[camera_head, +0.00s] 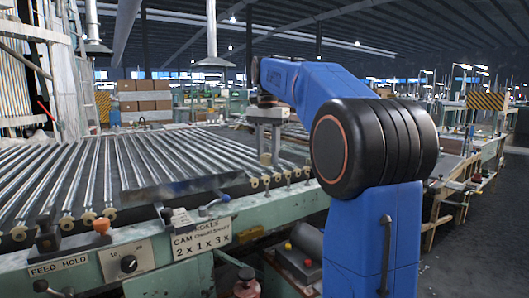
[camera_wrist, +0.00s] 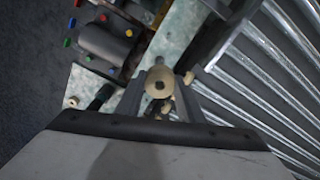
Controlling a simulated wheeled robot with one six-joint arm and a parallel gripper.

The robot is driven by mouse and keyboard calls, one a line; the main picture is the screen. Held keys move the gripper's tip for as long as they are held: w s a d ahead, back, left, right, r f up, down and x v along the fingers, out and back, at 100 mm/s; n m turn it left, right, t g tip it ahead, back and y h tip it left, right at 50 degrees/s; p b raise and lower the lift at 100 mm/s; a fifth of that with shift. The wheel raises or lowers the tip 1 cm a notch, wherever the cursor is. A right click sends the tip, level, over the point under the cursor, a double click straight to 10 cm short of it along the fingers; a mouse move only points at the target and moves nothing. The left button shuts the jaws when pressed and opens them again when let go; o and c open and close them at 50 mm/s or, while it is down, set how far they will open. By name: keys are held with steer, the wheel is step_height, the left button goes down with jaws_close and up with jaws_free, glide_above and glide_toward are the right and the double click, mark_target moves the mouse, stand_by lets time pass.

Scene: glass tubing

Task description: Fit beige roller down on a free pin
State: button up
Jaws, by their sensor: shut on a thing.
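My gripper (camera_wrist: 160,92) is shut on the beige roller (camera_wrist: 157,76), which shows end-on with a dark centre hole between the two grey fingers. In the head view my gripper (camera_head: 273,150) hangs above the machine's right front edge, with the beige roller (camera_head: 265,158) low beside its fingers. Several beige rollers (camera_head: 254,182) sit in a row along the front edge of the rail bed. Short pins (camera_head: 288,175) stand at the right end of that row. The gap between the held roller and any pin is unclear.
Long metal rails (camera_head: 100,165) fill the bed behind the edge. A green front panel (camera_head: 255,210) carries a knob, levers and signs. A grey box with coloured buttons (camera_wrist: 103,42) is at upper left in the wrist view. Open floor (camera_head: 460,240) lies at right.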

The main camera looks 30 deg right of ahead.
stand_by(0.3)
steer(key=shift+f, duration=2.85)
steer(key=shift+f, duration=2.4)
steer(key=o, duration=1.1)
steer(key=shift+c, duration=0.2)
steer(key=shift+o, duration=0.4)
steer(key=shift+r, duration=0.1)
step_height(320, 180, up, 17)
steer(key=shift+r, duration=0.15)
steer(key=shift+s+a, duration=0.15)
steer(key=shift+s, duration=0.05)
